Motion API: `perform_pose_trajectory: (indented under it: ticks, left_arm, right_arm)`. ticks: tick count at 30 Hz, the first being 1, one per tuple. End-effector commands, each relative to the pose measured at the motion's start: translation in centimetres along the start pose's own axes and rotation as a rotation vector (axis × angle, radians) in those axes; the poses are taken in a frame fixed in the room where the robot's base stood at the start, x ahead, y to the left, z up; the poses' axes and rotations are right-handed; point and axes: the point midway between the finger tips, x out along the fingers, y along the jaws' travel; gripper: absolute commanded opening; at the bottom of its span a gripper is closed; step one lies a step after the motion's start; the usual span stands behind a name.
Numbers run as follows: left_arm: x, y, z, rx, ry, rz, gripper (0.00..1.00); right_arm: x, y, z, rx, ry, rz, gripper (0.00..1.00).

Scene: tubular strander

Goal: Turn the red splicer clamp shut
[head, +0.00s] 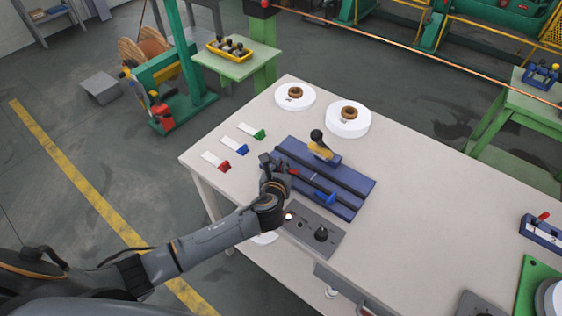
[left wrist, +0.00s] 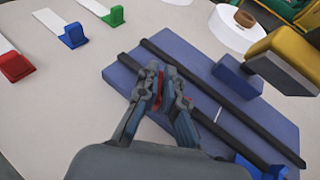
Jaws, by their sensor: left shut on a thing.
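The splicer (head: 352,179) is a blue block with two dark rails on the pale table. Its red clamp (head: 293,172) is at the left end of the near rail, mostly hidden by my left gripper (head: 276,163). In the left wrist view, my left gripper (left wrist: 161,76) is shut with a bit of the red clamp (left wrist: 160,86) showing between its fingers. How far the clamp is turned cannot be told. The blue clamp (head: 325,198) sits farther right on the near rail. My right gripper is not in view.
A yellow-and-black lever part (head: 320,148) stands at the splicer's far side. A grey control box (head: 312,233) with a knob lies in front. Red, blue and green tagged strips (head: 240,145) lie to the left. White discs (head: 348,123) stand behind.

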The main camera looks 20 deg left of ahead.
Motion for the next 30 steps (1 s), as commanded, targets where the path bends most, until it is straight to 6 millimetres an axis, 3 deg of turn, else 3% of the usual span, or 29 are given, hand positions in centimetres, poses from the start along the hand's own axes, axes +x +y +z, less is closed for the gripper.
perform_pose_trajectory:
  ticks: [13, 30]
  left_arm:
    - [0.0, -0.3, 0.0, -0.165, 0.004, 0.392, 0.0]
    - [0.1, -0.1, -0.2, -0.327, 0.002, 0.79, 0.0]
  right_arm:
    - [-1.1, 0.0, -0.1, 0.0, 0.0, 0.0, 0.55]
    - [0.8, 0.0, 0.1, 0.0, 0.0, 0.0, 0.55]
